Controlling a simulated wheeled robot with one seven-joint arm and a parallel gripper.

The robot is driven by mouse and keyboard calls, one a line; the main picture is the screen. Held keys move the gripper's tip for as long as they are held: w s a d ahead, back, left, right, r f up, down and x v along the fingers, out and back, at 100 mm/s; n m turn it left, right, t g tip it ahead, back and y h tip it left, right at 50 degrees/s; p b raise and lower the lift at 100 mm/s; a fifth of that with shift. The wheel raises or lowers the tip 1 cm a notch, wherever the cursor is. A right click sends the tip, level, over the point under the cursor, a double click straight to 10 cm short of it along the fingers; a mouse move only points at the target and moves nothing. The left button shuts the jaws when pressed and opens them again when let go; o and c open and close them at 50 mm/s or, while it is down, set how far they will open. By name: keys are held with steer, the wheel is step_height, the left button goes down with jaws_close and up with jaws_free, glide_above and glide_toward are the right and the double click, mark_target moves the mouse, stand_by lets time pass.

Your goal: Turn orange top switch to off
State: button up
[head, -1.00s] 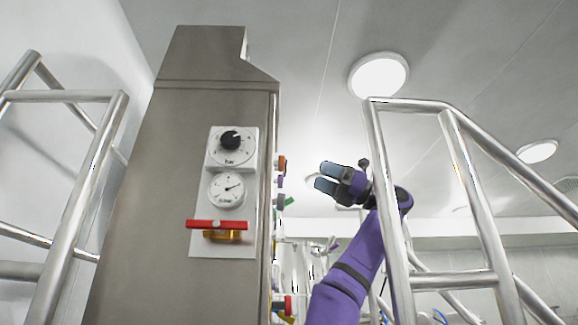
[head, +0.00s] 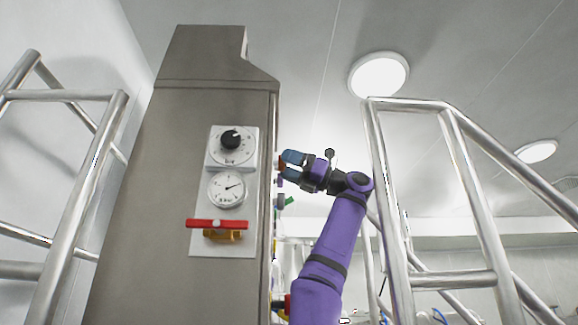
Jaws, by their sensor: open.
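My gripper (head: 291,165), with blue fingertips on a black body at the end of my purple arm, is at the right side of the grey steel cabinet (head: 180,165) in the head view. Its jaws are open and point left toward the cabinet's side face. The orange top switch (head: 281,163) shows only as a small orange-red sliver at the top of the row on that side, mostly hidden behind the fingertips. I cannot tell its position or whether a finger touches it. A purple switch (head: 280,181) and a green-handled one (head: 286,201) sit below it.
The cabinet front carries a black knob (head: 231,140), a round gauge (head: 228,189) and a red lever (head: 217,224) on a brass valve. Steel railings stand at right (head: 383,200) and left (head: 80,200).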

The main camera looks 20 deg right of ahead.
steer(key=shift+a, duration=0.1)
steer(key=c, duration=0.9)
steer(key=shift+c, duration=0.2)
steer(key=shift+n, duration=0.6)
steer(key=n+g, duration=0.1)
steer(key=n, duration=0.1)
steer(key=shift+w+n+g+y, duration=0.1)
steer(key=shift+n+g+y, duration=0.2)
steer(key=shift+n+g, duration=0.1)
steer(key=n+g, duration=0.3)
steer(key=n, duration=0.2)
steer(key=shift+r, duration=0.1)
steer(key=n+g, duration=0.1)
steer(key=n, duration=0.3)
steer(key=shift+g, duration=0.3)
steer(key=shift+w+n, duration=0.1)
steer(key=shift+n, duration=0.6)
steer(key=shift+n+g, duration=0.4)
